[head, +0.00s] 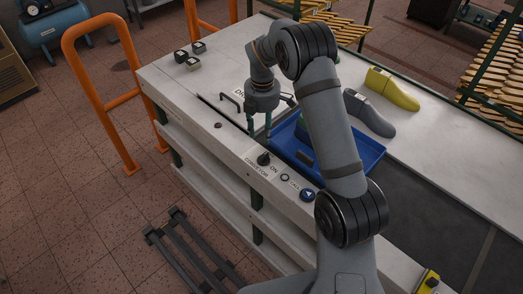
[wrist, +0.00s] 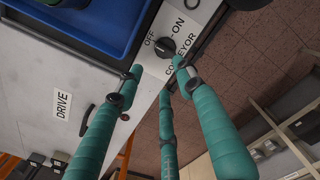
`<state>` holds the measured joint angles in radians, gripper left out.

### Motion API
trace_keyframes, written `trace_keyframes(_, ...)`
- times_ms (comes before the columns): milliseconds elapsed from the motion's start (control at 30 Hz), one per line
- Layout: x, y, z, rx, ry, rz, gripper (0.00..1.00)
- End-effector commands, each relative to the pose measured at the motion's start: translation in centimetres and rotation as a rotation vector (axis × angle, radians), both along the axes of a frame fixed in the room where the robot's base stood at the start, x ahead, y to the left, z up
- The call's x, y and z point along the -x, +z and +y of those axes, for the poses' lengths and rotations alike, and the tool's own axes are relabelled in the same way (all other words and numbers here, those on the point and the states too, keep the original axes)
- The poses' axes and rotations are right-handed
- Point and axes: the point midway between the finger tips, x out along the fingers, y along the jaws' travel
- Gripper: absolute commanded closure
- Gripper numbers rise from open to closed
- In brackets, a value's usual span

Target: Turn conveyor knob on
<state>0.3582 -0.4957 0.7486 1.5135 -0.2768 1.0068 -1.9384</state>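The conveyor knob (head: 264,158) is a small black dial on the pale front edge of the bench, beside the printed words ON and CONVEYOR. It also shows in the wrist view (wrist: 165,46), between the OFF and ON marks. I cannot tell for sure which mark it points to. My gripper (head: 259,132) points down above the bench, a little behind the knob and apart from it. In the wrist view the green fingers of my gripper (wrist: 157,78) are spread with nothing between them, and the knob shows beyond their tips.
A blue tray (head: 367,158) lies just right of my gripper. Grey (head: 369,114) and yellow-green (head: 392,88) shoe lasts stand behind the tray.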

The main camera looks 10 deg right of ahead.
Motion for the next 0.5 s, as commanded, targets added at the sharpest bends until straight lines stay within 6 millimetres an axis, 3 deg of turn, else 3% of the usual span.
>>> trace_keyframes(200, 0.6, 0.0, 0.1, -0.002, 0.280, 0.020, 0.62)
trace_keyframes(367, 0.7, -1.2, 0.1, -0.001, 0.320, 0.025, 0.62)
trace_keyframes(500, 0.7, -3.5, 0.0, -0.001, 0.319, 0.025, 0.62)
